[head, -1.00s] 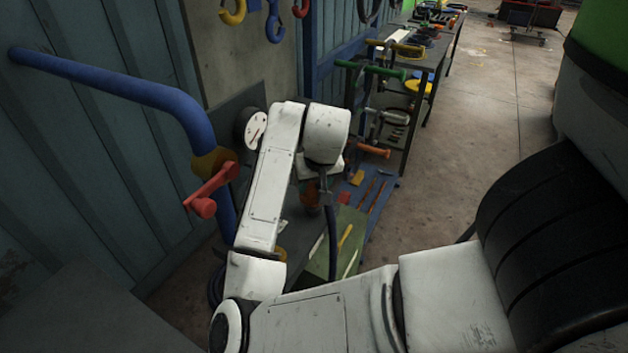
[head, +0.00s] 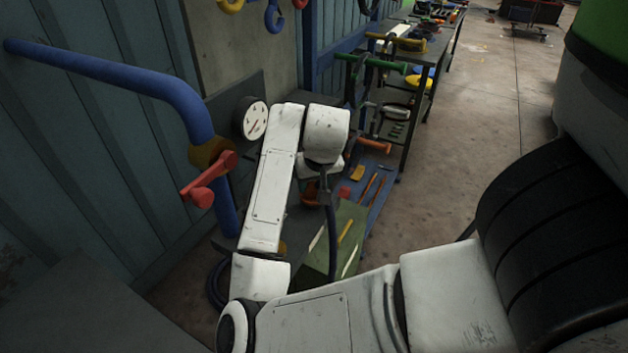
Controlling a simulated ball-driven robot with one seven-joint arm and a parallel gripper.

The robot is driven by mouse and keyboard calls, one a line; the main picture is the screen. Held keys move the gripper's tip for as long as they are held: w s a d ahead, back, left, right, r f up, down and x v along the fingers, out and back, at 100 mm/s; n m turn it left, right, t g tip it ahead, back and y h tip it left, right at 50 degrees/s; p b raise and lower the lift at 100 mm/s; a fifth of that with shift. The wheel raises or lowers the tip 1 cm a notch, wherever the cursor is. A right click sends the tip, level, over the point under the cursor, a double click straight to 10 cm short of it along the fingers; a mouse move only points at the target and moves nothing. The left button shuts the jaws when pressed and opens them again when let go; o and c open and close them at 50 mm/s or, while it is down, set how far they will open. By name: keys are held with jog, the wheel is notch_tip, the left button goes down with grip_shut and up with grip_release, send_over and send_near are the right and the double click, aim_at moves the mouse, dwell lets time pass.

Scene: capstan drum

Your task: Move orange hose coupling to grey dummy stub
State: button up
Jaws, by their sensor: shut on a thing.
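My gripper (head: 325,194) is at the end of my white arm, low in the middle of the head view, mostly hidden under the last arm link. A dark hose (head: 332,245) hangs down from it. The orange coupling at the hose's end is largely hidden by the jaws; the jaws are shut on it. A dull orange patch shows just left of the gripper, but I cannot tell what it belongs to. I cannot make out the grey dummy stub; my arm may cover it.
A blue pipe (head: 120,72) with a red lever (head: 208,180) stands left of my arm. A round gauge (head: 252,118) is on the wall behind. A green board (head: 340,245) with tools lies below the gripper. A tool bench (head: 425,60) stands behind; floor at right is open.

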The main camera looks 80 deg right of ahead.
jog(key=shift+f, duration=0.4)
jog(key=o, duration=1.3)
jog(key=p+v, duration=0.1)
jog(key=v, duration=0.9)
jog(key=shift+r, duration=0.4)
jog(key=shift+s+a, duration=0.15)
